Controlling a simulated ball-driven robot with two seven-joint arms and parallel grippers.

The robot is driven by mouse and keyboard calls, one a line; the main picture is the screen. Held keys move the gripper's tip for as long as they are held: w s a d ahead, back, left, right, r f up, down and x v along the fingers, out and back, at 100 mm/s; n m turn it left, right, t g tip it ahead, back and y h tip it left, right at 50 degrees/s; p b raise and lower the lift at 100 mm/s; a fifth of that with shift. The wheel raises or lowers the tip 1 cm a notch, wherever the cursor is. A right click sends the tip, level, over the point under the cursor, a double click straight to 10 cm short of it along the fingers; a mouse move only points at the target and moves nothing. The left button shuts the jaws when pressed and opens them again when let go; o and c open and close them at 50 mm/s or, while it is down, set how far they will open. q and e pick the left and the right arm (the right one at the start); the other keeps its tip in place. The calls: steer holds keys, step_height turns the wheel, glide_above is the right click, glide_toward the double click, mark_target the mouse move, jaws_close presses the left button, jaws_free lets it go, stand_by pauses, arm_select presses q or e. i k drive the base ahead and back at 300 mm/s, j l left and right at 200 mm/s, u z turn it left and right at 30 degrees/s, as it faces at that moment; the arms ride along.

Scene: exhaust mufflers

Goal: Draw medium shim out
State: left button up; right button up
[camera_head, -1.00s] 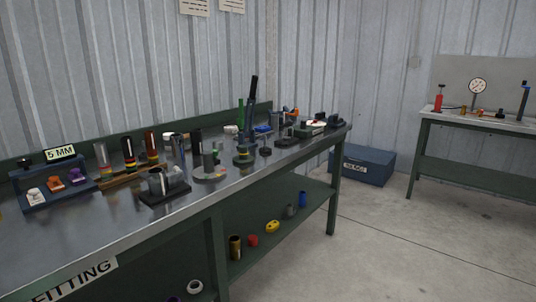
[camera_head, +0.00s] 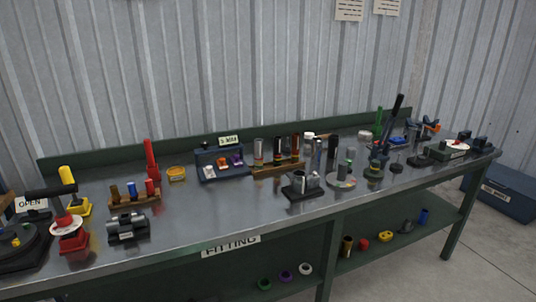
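A dark blue rack (camera_head: 207,178) with a small sign (camera_head: 228,140) stands at the back of the steel bench. It holds three small shim-like pieces in a row: a whitish one (camera_head: 209,170) at the left, an orange one (camera_head: 222,162) in the middle and a purple one (camera_head: 237,160) at the right. They are too small to tell their sizes, so I cannot tell which is the medium shim. Neither of my grippers is in view.
Right of the rack stand upright tubes in a wooden holder (camera_head: 280,169), a black fixture (camera_head: 303,191) and several more tools. Bare steel (camera_head: 190,215) lies in front of the rack.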

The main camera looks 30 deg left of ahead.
mark_target(222, 165)
steer(key=u, duration=1.25)
